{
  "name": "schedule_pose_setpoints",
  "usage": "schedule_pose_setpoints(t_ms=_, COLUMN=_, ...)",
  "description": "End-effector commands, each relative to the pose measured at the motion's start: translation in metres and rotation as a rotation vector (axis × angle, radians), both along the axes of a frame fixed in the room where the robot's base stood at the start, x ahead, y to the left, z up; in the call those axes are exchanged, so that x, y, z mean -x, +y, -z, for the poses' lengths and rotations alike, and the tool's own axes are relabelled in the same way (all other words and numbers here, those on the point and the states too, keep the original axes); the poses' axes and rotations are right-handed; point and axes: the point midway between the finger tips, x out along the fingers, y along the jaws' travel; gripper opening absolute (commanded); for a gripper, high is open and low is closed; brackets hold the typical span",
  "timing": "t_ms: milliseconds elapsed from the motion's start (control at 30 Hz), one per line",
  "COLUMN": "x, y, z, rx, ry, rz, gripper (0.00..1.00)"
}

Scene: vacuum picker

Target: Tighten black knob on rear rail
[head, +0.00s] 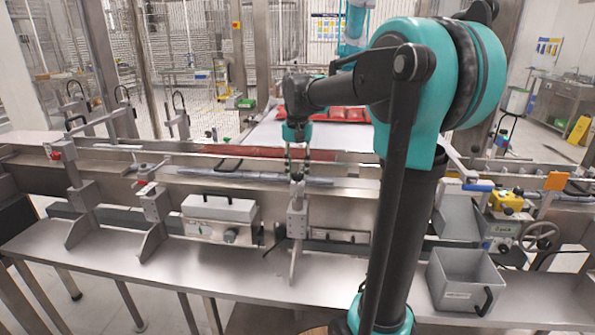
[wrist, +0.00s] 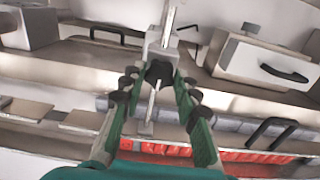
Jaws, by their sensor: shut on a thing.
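A black knob (wrist: 159,73) sits on a grey metal bracket post (wrist: 162,45) in the wrist view. My gripper (wrist: 161,80) has green fingers with black pads, and the fingers converge on the knob from both sides. It is shut on the knob. In the head view my gripper (head: 298,168) points down at the top of the bracket post (head: 297,215), in front of the red-brown strip of the rail (head: 250,151). The knob is hidden or too small to tell there.
A grey box with a handle (head: 218,216) is left of the post. Other clamp posts (head: 152,205) stand further left on the steel bench (head: 120,255). A grey bin (head: 466,281) stands at the right. Red items (head: 345,114) lie behind the rail.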

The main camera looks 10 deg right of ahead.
Motion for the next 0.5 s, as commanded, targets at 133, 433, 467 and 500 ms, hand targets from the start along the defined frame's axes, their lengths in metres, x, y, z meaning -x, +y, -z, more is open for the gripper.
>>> schedule_pose_setpoints(t_ms=133, x=-0.0008, y=-0.0001, z=-0.0006, rx=0.000, ry=-0.002, rz=0.007, gripper=0.02)
schedule_pose_setpoints(t_ms=433, x=-0.0008, y=-0.0001, z=-0.0006, rx=0.000, ry=-0.002, rz=0.007, gripper=0.34)
schedule_pose_setpoints(t_ms=467, x=-0.0008, y=-0.0001, z=-0.0005, rx=0.000, ry=-0.002, rz=0.007, gripper=0.38)
schedule_pose_setpoints(t_ms=500, x=-0.0007, y=0.0000, z=-0.0005, rx=-0.001, ry=-0.001, rz=0.007, gripper=0.43)
